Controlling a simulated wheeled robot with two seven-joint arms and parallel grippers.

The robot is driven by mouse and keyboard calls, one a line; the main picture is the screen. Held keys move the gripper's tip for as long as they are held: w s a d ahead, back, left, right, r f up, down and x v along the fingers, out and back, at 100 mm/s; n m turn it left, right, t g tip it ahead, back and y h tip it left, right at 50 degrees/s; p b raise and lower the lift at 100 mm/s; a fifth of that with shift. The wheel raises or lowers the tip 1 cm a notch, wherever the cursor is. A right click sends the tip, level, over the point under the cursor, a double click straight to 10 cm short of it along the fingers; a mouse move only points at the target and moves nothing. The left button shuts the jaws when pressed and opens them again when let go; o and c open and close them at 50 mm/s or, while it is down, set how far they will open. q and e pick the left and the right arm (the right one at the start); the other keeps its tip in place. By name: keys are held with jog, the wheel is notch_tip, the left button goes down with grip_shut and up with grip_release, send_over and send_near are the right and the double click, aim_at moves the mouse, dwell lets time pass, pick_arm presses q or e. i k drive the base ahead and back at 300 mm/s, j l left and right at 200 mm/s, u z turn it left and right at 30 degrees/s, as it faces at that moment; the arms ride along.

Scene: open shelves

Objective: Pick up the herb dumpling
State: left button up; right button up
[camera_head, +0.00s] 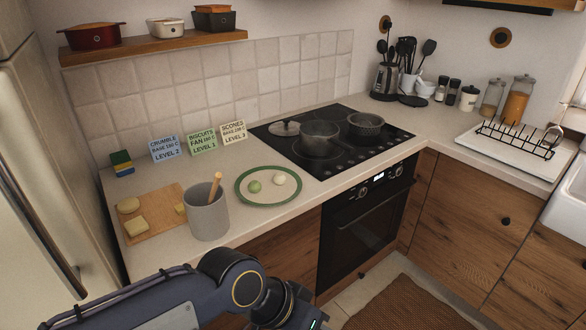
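A round plate (244,199) with a green rim lies on the counter left of the hob. On it sit two dumplings: a green one (255,187), which looks like the herb dumpling, and a pale cream one (279,179) to its right. They lie close together. My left arm comes in along the bottom, in front of the counter. Its wrist reaches the bottom edge and its fingertips are out of the picture. My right gripper is not in view.
A grey crock (207,219) with a wooden handle stands left of the plate, beside a wooden board (152,231) with pale food pieces. Behind are label cards (202,143). Pans (319,139) stand on the hob. The counter just right of the plate is clear.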

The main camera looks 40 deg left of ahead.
aim_at(255, 186)
jog(key=i+u, duration=0.15)
jog(key=i, duration=0.35)
jog(key=i+l+u, duration=0.2)
jog(key=i, duration=0.35)
jog(key=i+j+u, duration=0.15)
jog(key=i+u, duration=0.15)
jog(key=u, duration=0.15)
jog(key=i+u, duration=0.25)
jog(key=u, duration=0.25)
jog(key=i+u, duration=0.3)
jog(key=u, duration=0.15)
jog(key=i+l+u, duration=0.1)
jog(key=i+u, duration=0.25)
